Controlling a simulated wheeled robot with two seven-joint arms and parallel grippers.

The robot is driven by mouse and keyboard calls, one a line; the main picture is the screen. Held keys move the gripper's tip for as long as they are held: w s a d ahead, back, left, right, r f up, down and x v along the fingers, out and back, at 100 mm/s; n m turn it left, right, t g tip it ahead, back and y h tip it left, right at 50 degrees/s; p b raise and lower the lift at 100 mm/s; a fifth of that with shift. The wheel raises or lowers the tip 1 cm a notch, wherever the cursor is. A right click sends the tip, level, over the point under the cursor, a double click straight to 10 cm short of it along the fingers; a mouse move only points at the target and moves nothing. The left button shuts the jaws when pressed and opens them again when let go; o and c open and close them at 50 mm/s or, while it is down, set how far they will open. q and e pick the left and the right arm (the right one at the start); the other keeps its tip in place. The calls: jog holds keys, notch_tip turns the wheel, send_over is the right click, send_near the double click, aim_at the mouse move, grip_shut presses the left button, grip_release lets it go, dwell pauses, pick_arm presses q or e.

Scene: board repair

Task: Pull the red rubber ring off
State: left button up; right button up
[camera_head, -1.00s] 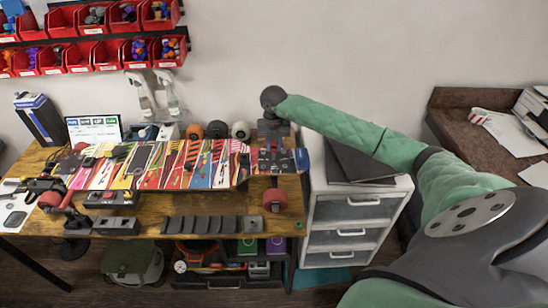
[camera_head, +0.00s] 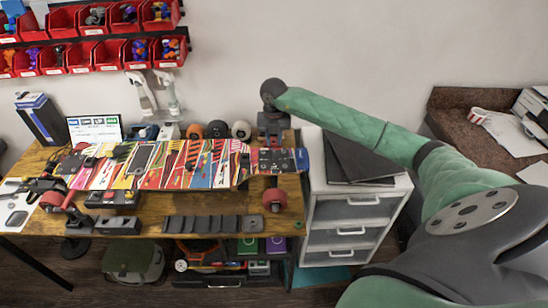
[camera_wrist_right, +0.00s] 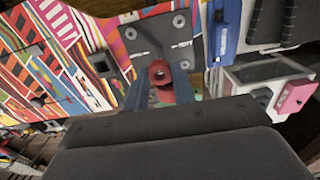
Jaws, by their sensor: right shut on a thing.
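The red rubber ring (camera_wrist_right: 160,74) shows in the right wrist view between the two fingers of my right gripper (camera_wrist_right: 161,84), which is shut on it. Behind the ring is the grey metal base plate (camera_wrist_right: 187,50) with bolts, on the underside of the colourful skateboard (camera_head: 165,165). I cannot tell whether the ring is still around its pin or clear of it. In the head view my right gripper (camera_head: 272,128) points down over the board's right end, and the ring is hidden there. My left gripper is not in view.
The board lies upside down on a wooden bench (camera_head: 150,228). A red wheel (camera_head: 275,200) is near its right end, and a truck with red wheels (camera_head: 52,198) at its left end. A white drawer unit (camera_head: 345,210) stands right.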

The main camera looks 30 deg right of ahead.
jog(key=shift+r+p, duration=0.65)
jog(key=shift+r, duration=2.1)
